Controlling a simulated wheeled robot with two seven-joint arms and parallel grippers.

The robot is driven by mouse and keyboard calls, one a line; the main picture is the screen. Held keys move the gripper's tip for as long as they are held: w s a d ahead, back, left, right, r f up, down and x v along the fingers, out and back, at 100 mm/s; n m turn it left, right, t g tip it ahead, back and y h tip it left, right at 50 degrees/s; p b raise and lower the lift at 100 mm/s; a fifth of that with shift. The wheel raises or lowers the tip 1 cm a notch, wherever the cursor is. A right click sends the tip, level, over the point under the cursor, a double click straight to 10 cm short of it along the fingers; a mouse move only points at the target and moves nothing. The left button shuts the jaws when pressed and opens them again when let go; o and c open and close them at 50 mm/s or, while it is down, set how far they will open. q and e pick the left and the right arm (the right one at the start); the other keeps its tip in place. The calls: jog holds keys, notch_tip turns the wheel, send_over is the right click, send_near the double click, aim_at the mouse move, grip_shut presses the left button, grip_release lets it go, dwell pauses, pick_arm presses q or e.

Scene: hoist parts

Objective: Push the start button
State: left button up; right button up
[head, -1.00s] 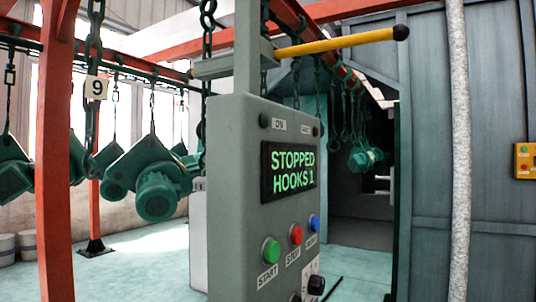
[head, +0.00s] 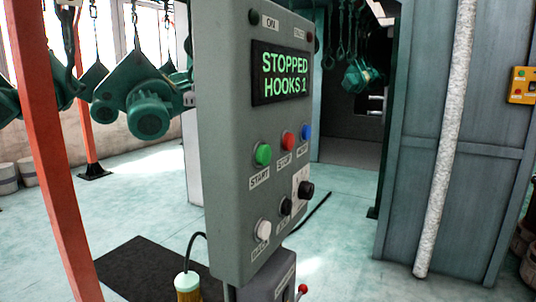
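The green start button (head: 263,154) sits on the front of a grey control panel (head: 225,130) in the head view, just above a label reading START. A red button (head: 288,139) labelled STOP and a blue button (head: 306,132) are to its right. Above the buttons a dark display (head: 284,74) reads "STOPPED HOOKS 1" in green. Lower down are a white button (head: 263,230) and black knobs (head: 305,190). Neither of my grippers shows in the view.
A red post (head: 52,150) stands at the left. Green motor parts (head: 146,107) hang behind the panel. A dark mat (head: 150,268) lies on the floor at lower left. A white wrapped pipe (head: 450,140) and a yellow box (head: 522,86) are at the right. Floor right of the panel is mostly clear.

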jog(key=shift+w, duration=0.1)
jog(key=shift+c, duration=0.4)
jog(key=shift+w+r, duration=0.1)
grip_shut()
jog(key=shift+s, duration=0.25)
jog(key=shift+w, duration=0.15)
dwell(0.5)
